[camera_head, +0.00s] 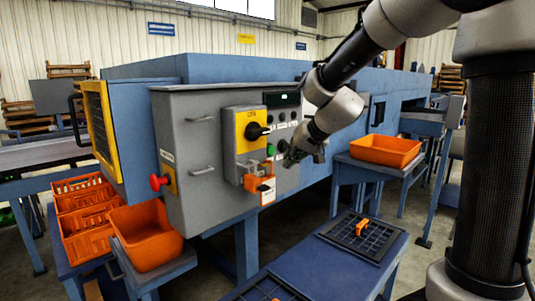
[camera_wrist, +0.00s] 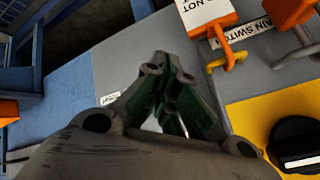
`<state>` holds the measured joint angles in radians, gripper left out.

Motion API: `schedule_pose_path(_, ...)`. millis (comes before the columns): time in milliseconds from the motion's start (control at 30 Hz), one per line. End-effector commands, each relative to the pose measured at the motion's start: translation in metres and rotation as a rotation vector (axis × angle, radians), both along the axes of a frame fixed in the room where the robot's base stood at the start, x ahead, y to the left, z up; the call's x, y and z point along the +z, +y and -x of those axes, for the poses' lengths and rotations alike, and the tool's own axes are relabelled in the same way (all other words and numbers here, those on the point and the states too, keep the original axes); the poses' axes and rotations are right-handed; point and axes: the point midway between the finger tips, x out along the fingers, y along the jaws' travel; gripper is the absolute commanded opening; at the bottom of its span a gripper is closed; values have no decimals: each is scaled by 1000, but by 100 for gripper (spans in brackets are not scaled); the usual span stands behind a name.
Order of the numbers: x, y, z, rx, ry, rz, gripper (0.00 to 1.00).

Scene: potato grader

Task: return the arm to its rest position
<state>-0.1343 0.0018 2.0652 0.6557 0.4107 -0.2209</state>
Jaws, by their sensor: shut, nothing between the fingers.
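My gripper (camera_head: 290,160) is at the front of the grey control cabinet (camera_head: 190,140), just right of the switch panel. In the wrist view its fingers (camera_wrist: 163,72) are closed together with nothing held. A yellow switch plate (camera_head: 247,144) carries a black knob (camera_head: 257,131) under an OFF mark. The knob also shows in the wrist view (camera_wrist: 296,142). An orange lockout piece (camera_head: 258,184) sits below the plate, and an orange-edged tag (camera_wrist: 207,14) shows by it in the wrist view. My arm reaches in from the upper right.
A green button (camera_head: 270,150) is close beside my gripper. A red stop button (camera_head: 157,182) is on the cabinet's left. An orange bin (camera_head: 385,150) stands to the right, another (camera_head: 146,235) at lower left. A blue table (camera_head: 335,262) with black trays stands in front.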

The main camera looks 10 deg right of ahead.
Motion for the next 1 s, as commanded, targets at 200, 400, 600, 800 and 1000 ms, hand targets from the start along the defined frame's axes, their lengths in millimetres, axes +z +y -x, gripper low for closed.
schedule_pose_path(200,-35,-4,49,74,186,43,0)
schedule_pose_path(400,-38,-53,164,157,364,200,0)
schedule_pose_path(600,-28,-111,268,153,425,365,0)
schedule_pose_path(800,-16,-138,314,108,352,437,0)
schedule_pose_path(1000,-4,-142,321,74,286,433,0)
